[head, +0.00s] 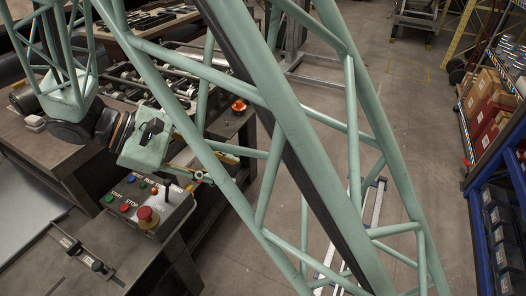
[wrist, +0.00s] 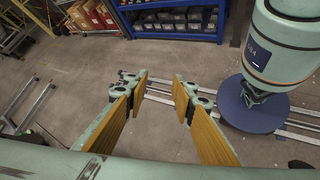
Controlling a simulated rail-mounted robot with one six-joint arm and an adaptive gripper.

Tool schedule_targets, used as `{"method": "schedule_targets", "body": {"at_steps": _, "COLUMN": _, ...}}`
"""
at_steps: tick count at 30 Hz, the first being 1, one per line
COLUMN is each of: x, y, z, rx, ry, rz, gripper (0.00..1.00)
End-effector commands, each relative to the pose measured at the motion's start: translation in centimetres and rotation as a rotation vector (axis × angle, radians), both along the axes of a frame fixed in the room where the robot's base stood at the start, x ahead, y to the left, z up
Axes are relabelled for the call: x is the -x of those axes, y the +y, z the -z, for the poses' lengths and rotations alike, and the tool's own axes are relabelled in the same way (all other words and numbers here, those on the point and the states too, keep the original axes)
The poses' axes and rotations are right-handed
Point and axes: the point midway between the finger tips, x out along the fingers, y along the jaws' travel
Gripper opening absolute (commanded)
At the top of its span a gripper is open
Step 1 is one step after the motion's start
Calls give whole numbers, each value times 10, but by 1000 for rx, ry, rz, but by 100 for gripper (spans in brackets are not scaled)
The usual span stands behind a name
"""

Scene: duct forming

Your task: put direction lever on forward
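The control box (head: 150,207) stands on the bench edge in the head view, with several coloured buttons and a large red knob (head: 146,214). A thin dark upright lever (head: 167,188) rises near its far right end, beside partly hidden lettering. I cannot tell which direction it is set to. My gripper (head: 218,166) is above and beyond the box, pointing right, apart from the lever. In the wrist view my gripper (wrist: 161,84) is open and empty, its two tan-padded fingers spread over the floor. The lever and box are not visible there.
My lattice arm crosses the head view and hides part of the scene. An orange-red button (head: 239,106) sits on the bench beyond. A roller machine (head: 150,82) is behind the gripper. Blue shelving (head: 497,205) stands at right. Open floor (head: 405,130) lies between.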

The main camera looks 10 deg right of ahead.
Motion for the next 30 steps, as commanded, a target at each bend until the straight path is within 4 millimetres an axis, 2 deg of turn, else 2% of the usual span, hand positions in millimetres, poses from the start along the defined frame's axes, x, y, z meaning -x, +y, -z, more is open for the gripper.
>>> {"method": "schedule_targets", "body": {"at_steps": 30, "x": 6, "y": -55, "z": -25, "rx": -212, "ry": -149, "rz": 338, "gripper": 24}}
